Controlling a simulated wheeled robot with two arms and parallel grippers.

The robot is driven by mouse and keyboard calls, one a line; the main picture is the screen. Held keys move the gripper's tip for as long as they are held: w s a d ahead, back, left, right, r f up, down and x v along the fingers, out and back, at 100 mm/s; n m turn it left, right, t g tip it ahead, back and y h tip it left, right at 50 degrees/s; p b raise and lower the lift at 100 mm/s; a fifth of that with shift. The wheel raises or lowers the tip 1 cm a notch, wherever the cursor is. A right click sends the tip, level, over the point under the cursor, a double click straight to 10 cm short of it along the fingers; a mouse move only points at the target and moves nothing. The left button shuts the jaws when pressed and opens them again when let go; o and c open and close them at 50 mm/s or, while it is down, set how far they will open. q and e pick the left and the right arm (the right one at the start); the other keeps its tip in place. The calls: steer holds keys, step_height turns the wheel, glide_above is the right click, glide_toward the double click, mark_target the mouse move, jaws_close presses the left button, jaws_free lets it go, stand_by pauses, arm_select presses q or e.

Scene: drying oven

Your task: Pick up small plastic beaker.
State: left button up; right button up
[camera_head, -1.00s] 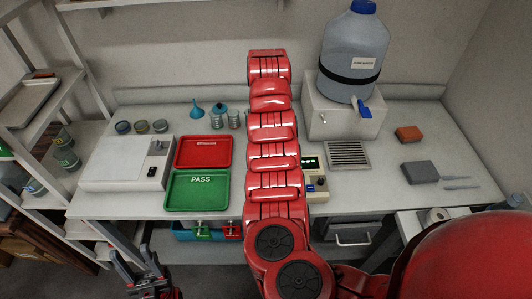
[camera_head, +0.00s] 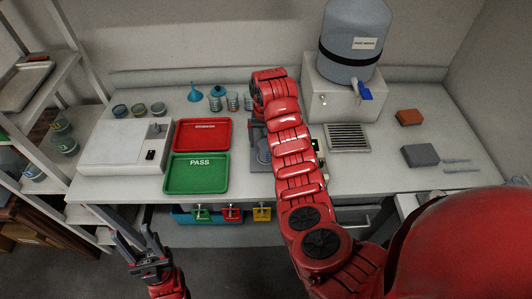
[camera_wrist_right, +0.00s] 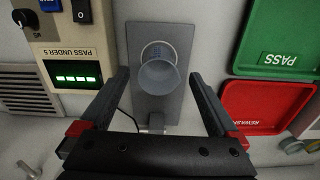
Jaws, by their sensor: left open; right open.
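The small plastic beaker (camera_wrist_right: 160,74) is translucent blue-grey and stands on a grey plate (camera_wrist_right: 178,104) in the right wrist view. My right gripper (camera_wrist_right: 160,77) is open, with one finger on each side of the beaker in that picture and gaps between. I cannot tell how far the fingertips are above the plate. In the head view my red right arm hides the right gripper. Part of the grey plate (camera_head: 257,133) shows left of the arm there. My left gripper (camera_head: 133,238) is open and empty in front of the bench, at the lower left.
A green PASS tray (camera_head: 197,188) and a red tray (camera_head: 203,135) lie left of the plate. A control box with a lit display (camera_wrist_right: 77,78) stands beside the plate. Several small cups and a blue funnel (camera_head: 195,92) are behind. A large water bottle (camera_head: 352,45) stands at back right.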

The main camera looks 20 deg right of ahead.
steer(key=shift+w+d+f, duration=0.1)
steer(key=shift+f, duration=0.35)
steer(key=shift+f+p, duration=0.8)
steer(key=shift+p, duration=0.2)
step_height(320, 180, down, 2)
steer(key=shift+f+p, duration=0.1)
steer(key=shift+p, duration=0.25)
steer(key=shift+w+f, duration=0.1)
steer(key=shift+f, duration=0.4)
steer(key=c, duration=1.5)
